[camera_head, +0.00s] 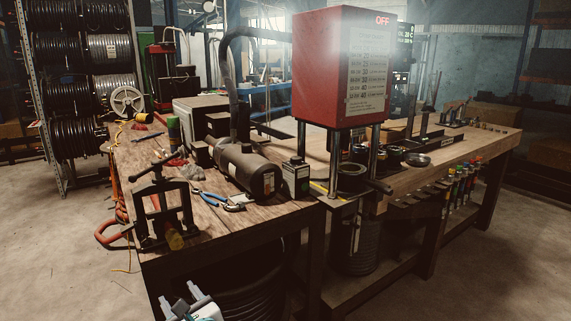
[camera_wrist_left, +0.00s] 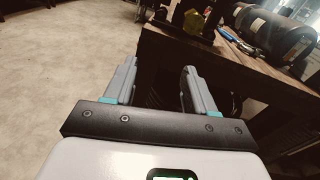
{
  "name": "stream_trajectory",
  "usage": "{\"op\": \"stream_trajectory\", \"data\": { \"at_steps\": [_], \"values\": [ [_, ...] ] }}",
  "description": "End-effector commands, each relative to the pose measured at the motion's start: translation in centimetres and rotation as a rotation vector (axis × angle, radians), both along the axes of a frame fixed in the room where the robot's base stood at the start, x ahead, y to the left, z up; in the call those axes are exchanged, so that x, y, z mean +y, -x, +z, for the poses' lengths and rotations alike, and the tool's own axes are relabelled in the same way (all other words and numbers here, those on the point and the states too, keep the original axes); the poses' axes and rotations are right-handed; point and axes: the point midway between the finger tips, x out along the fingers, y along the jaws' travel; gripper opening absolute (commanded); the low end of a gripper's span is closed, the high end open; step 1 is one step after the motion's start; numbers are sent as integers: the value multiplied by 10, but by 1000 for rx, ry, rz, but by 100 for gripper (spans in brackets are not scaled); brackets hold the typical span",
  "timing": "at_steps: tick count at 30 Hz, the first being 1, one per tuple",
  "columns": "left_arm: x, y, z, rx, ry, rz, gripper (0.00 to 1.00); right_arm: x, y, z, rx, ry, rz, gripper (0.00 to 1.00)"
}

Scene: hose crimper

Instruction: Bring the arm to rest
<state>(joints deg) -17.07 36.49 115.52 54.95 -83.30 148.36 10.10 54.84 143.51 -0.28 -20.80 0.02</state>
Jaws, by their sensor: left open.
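My left gripper (camera_head: 198,298) shows at the bottom edge of the head view, low in front of the wooden workbench (camera_head: 219,222). In the left wrist view its two fingers (camera_wrist_left: 160,88) stand apart with nothing between them, so it is open and empty. The fingers are below the bench top, near its front corner, and appear apart from the bench. The red hose crimper (camera_head: 320,75) stands at the bench with its sign reading OFF. My right gripper is not in either view.
A black clamp vise (camera_head: 160,205) stands at the bench's near left corner. Blue-handled pliers (camera_head: 216,197) and a dark motor (camera_head: 245,168) lie behind it. A coiled black hose (camera_head: 250,300) sits under the bench. The concrete floor (camera_head: 60,245) at left is clear.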

Motion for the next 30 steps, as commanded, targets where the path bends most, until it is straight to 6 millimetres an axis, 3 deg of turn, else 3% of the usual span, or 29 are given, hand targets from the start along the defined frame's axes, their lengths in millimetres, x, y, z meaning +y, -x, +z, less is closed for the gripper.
{"op": "stream_trajectory", "data": {
  "at_steps": [3,6,10,13,18,21,25,30],
  "values": [
    [27,4,-30,89,-30,23,55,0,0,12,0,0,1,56],
    [40,8,-63,196,-60,-12,55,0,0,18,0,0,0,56],
    [47,22,-118,439,-160,-135,55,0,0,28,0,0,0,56],
    [42,44,-171,712,-303,-327,55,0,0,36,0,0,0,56],
    [4,115,-256,1151,-674,-894,55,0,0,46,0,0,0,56],
    [-27,164,-287,1261,-948,-1299,55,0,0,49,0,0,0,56],
    [-67,225,-304,1179,-1373,-1819,55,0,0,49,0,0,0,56],
    [-95,277,-305,797,-1915,-2266,55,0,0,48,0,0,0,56]
  ]
}}
